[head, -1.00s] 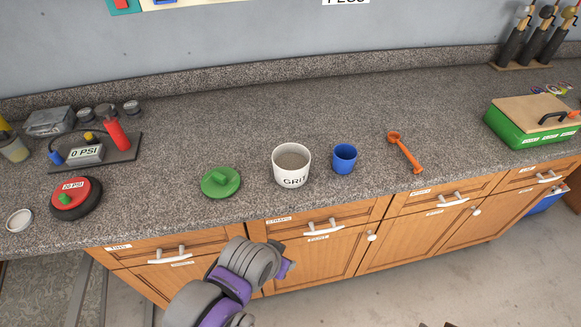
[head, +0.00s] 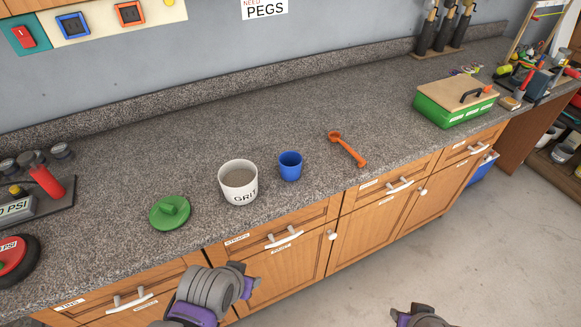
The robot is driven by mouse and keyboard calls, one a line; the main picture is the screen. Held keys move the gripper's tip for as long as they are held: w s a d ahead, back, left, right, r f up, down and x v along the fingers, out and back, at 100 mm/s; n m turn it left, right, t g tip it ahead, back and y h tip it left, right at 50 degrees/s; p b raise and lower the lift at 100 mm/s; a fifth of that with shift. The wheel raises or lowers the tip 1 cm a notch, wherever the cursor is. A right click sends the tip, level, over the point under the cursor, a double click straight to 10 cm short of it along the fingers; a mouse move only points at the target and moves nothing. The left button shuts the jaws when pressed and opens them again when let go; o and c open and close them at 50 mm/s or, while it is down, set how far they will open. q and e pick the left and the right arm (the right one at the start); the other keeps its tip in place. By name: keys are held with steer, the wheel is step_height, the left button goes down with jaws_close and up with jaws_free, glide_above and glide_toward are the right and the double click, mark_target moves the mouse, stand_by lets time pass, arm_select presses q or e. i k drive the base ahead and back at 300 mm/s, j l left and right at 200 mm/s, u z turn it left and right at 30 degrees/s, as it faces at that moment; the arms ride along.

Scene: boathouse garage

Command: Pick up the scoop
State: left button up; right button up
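The orange scoop (head: 348,149) lies on the grey speckled counter (head: 300,122), with its round bowl toward the back left and its handle slanting to the front right. Nothing touches it. My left gripper (head: 249,288) is low in front of the drawers, below the counter's front edge and well left of the scoop. Its fingers are small and seen edge-on, so their opening is unclear. My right gripper (head: 418,315) shows only in part at the bottom edge, far below the scoop, and its fingers are not clear.
A blue cup (head: 290,167) stands left of the scoop, beside a white GRIT tub (head: 239,184) and a green lid (head: 170,212). A green box with a wooden lid (head: 455,104) is to the right. The counter around the scoop is clear. Drawer handles (head: 284,238) protrude in front.

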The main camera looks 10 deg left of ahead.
mark_target(334, 136)
steer(key=i+l+z, duration=0.3)
steer(key=l, duration=0.3)
steer(key=i+j+z, duration=0.1)
steer(key=i+j, duration=0.35)
steer(key=i, duration=0.05)
